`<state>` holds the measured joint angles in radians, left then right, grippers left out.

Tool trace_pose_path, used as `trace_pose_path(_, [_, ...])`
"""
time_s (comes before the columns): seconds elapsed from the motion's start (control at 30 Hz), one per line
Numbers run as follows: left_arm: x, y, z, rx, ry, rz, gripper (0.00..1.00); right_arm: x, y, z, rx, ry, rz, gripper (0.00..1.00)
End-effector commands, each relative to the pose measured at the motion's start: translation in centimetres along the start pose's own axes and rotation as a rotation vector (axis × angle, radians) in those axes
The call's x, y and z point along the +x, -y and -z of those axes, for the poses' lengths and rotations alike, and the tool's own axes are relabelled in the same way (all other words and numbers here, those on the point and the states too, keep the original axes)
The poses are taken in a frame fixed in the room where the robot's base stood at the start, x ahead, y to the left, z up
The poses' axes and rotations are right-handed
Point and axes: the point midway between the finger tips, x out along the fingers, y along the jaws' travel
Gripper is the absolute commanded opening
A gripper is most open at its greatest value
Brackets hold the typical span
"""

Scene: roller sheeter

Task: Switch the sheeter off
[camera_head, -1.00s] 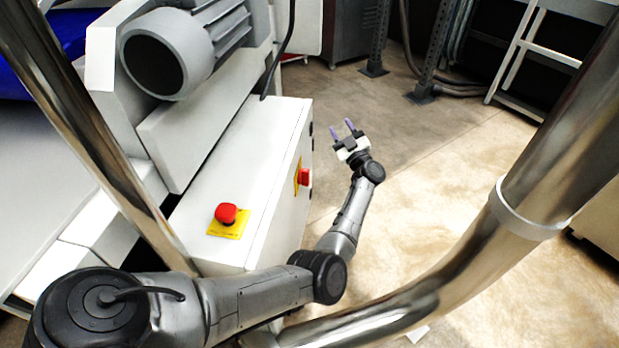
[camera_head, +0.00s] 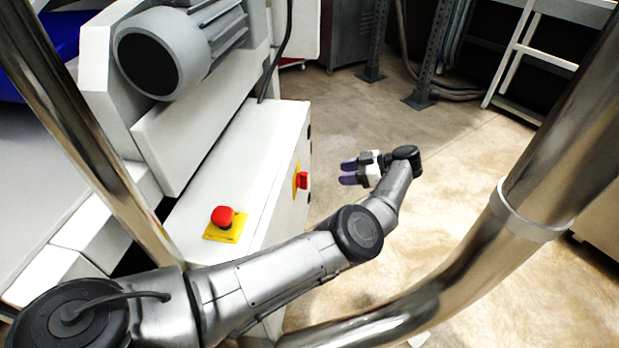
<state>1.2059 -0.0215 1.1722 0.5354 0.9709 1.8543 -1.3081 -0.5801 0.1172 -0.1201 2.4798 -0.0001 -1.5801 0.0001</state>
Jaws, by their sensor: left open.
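The sheeter's white control cabinet (camera_head: 238,160) stands left of centre. A red mushroom button (camera_head: 223,216) on a yellow plate (camera_head: 232,234) sits on its top. A red switch (camera_head: 303,180) on a yellow plate projects from the cabinet's right side. My left gripper (camera_head: 345,172) is open and empty, to the right of the red switch and apart from it. Its purple-tipped fingers point left toward that side of the cabinet. My right gripper is not in view.
A grey motor housing (camera_head: 165,50) sits above the cabinet. A shiny metal tube (camera_head: 545,130) crosses the right side, and another (camera_head: 80,110) crosses the left. Dark metal posts (camera_head: 430,60) and a white ladder-like frame (camera_head: 520,50) stand behind. Floor right of the cabinet is open.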

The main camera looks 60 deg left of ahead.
Motion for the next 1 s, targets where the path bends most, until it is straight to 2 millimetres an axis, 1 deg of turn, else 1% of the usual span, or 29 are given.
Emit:
trace_pose_path(0.03, [0.6, 0.1, 0.2, -0.003, -0.002, 0.002, 0.44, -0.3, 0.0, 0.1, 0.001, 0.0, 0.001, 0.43])
trace_pose_path(0.1, [1.8, 0.1, -0.1, -0.004, -0.002, 0.002, 0.44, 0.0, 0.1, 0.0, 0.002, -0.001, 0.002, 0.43])
trace_pose_path(0.23, [3.8, 0.1, 0.0, -0.004, -0.003, 0.001, 0.44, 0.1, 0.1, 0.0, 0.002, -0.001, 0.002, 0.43])
trace_pose_path(0.3, [5.1, 0.1, -0.2, -0.004, -0.003, 0.001, 0.44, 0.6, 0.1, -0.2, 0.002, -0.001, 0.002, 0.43])
trace_pose_path(0.5, [8.4, 0.0, -0.2, -0.004, -0.002, 0.0, 0.44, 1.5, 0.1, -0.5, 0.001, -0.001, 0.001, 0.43])
trace_pose_path(0.6, [9.7, 0.0, -0.1, -0.004, -0.002, -0.001, 0.44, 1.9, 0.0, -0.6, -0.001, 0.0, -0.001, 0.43])
trace_pose_path(0.8, [11.2, 0.0, 0.0, -0.003, -0.002, -0.001, 0.44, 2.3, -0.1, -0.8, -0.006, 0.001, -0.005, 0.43])
trace_pose_path(1.0, [11.7, 0.0, 0.1, -0.002, -0.002, -0.002, 0.44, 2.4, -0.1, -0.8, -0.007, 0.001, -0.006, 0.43])
